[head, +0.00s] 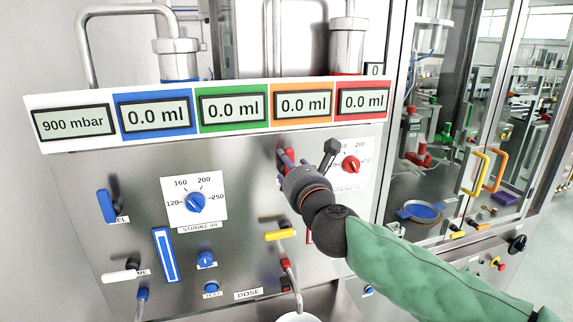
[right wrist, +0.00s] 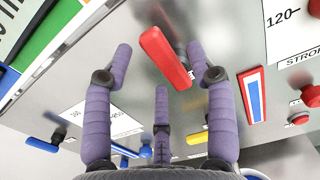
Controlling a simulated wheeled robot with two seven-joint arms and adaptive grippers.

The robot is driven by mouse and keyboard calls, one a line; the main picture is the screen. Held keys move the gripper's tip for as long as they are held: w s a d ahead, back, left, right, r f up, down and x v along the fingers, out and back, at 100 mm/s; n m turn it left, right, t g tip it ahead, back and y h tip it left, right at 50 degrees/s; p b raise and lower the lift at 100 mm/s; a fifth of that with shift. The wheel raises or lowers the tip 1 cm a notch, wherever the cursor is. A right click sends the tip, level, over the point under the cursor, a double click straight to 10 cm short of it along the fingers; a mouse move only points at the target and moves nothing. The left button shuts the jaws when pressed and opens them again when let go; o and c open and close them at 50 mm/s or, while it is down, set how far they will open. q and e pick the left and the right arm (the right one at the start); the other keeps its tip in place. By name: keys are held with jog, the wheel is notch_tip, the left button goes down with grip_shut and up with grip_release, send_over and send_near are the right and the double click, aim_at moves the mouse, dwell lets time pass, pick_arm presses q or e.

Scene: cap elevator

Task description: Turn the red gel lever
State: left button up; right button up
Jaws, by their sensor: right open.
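The red gel lever (right wrist: 165,58) is a flat red handle on the steel panel, seen tilted in the right wrist view. In the head view only a small red part of it (head: 282,155) shows behind my fingers. My right gripper (right wrist: 159,70) is open, with purple fingers on both sides of the lever and one below it. No finger clearly touches it. In the head view my right gripper (head: 306,160) is in front of the panel, its arm coming from the lower right. My left gripper is not in view.
A red stroke dial (head: 350,164) is just right of the gripper. A yellow lever (head: 280,235) is below it. A display strip (head: 205,137) juts out above. A blue lever (head: 107,205) and a blue dial (head: 196,202) are to the left.

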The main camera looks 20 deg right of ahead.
jog(key=shift+w, duration=1.55)
jog(key=shift+c, duration=0.3)
grip_shut()
